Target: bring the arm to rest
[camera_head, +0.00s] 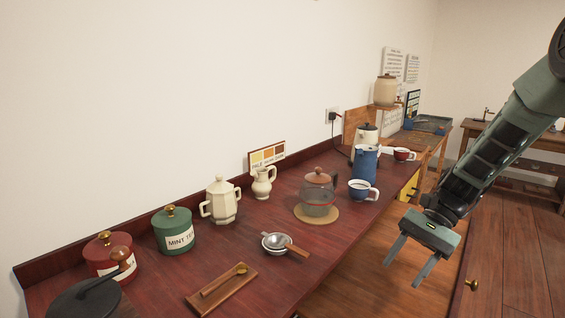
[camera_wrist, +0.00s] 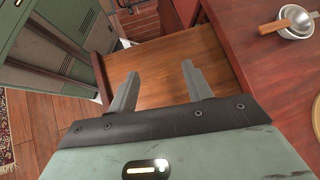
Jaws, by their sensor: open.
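My gripper (camera_head: 405,264) hangs at the lower right in the head view, in front of the dark red counter. Its two grey fingers point down and are spread apart with nothing between them. In the wrist view my gripper (camera_wrist: 157,85) shows the same open, empty fingers above a brown wooden surface beside the counter. The gripper appears apart from the things on the counter. My arm reaches down to it from the upper right.
A blue pot (camera_head: 365,163) stands farther back. Floor shows at the right (camera_head: 520,250).

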